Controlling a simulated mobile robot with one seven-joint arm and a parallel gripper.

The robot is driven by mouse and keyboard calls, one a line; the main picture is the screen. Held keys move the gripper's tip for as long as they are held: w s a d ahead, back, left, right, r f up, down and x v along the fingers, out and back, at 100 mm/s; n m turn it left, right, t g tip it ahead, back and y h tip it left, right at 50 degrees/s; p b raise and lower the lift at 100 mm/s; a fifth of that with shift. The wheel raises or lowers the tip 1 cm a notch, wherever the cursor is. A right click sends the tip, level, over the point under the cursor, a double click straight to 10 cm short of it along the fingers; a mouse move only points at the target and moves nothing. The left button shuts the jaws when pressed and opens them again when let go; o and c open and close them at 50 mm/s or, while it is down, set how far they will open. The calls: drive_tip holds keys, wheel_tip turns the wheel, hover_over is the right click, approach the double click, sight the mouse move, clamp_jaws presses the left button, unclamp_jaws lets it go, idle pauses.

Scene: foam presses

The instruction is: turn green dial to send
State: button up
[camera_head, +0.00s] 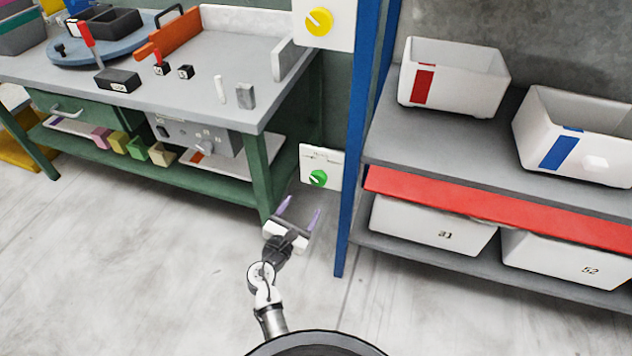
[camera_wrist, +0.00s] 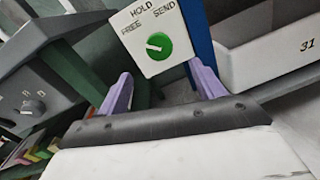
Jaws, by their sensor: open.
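The green dial (camera_head: 318,178) sits on a white plate (camera_head: 333,170) low on the wall, between the green workbench and the blue post. In the wrist view the dial (camera_wrist: 159,46) is near the top centre, its plate (camera_wrist: 150,67) marked FREE, HOLD and SEND from left to right. Its white pointer mark slants to the left, roughly toward the FREE side. My gripper (camera_head: 300,208) is open and empty, its two purple fingers apart, in front of and below the dial. In the wrist view the fingers (camera_wrist: 160,74) stand on either side of the plate, not touching the dial.
A yellow dial (camera_head: 319,21) is on another plate higher up. The blue post (camera_head: 358,140) and a shelf with white bins (camera_head: 455,75) stand to the right. The workbench leg (camera_head: 261,175) is close on the left. The floor (camera_head: 170,260) is clear.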

sight(317, 180)
drive_tip(key=x, duration=1.1)
drive_tip(key=shift+a+p, duration=0.1)
drive_tip(key=shift+p, duration=0.3)
drive_tip(key=c, duration=1)
drive_tip(key=shift+o, duration=0.2)
